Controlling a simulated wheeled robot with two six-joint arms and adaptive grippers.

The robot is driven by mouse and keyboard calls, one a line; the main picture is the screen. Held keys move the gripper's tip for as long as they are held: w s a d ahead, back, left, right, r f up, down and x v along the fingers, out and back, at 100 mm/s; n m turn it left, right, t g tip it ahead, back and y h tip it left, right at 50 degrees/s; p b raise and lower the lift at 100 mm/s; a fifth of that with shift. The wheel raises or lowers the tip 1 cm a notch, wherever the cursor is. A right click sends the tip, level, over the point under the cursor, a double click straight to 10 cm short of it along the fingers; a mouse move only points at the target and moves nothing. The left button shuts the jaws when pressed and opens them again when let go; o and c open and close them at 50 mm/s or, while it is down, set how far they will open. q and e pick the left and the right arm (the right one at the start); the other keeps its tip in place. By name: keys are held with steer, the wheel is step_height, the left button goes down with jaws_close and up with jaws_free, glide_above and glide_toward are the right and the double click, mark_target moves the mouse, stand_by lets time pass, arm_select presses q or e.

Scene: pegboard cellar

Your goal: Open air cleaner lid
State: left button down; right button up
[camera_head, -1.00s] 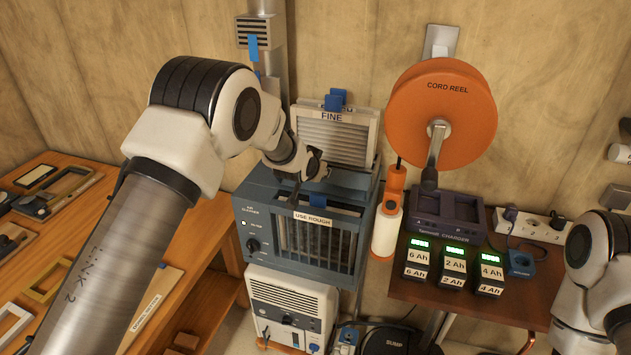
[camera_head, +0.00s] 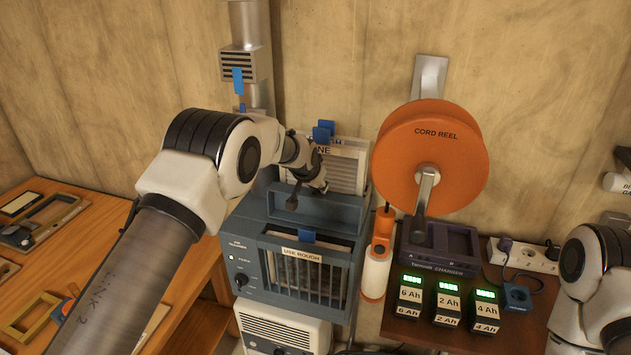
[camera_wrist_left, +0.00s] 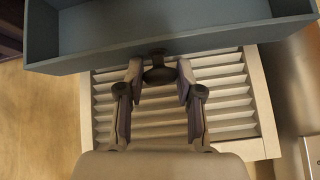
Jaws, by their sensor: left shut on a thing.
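The air cleaner (camera_head: 240,262) is a blue-grey box with a front grille and a USE ROUGH label, in the middle of the head view. Its blue-grey lid (camera_head: 335,212) is at the top, below my left gripper (camera_head: 318,186), and looks partly raised; my arm hides some of it. In the left wrist view the lid (camera_wrist_left: 210,40) shows as a shallow rimmed panel across the top. There my left gripper (camera_wrist_left: 160,72) has its fingers around a small dark knob (camera_wrist_left: 157,53) at the lid's edge. My right gripper is out of view.
The FINE louvred filter (camera_head: 350,170) stands behind the lid, close to my gripper. An orange cord reel (camera_head: 450,155) hangs at the right. Batteries and a charger (camera_head: 455,245) sit on a shelf below it. A metal duct (camera_head: 245,25) rises behind.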

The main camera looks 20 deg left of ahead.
arm_select(q)
steer(key=shift+w+f, duration=0.15)
steer(key=shift+f, duration=0.25)
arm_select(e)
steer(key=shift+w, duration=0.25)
arm_select(q)
steer(key=c, duration=0.8)
jaws_free()
steer(key=shift+f, duration=0.1)
steer(key=shift+o, duration=0.2)
steer(key=shift+w+f, duration=0.1)
steer(key=shift+w, duration=0.05)
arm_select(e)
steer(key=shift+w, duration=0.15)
arm_select(q)
steer(key=shift+s+r, duration=0.3)
steer(key=shift+r, duration=0.3)
steer(key=v, duration=1)
steer(key=shift+s+r, duration=0.15)
steer(key=shift+r, duration=0.2)
steer(key=shift+f, duration=0.1)
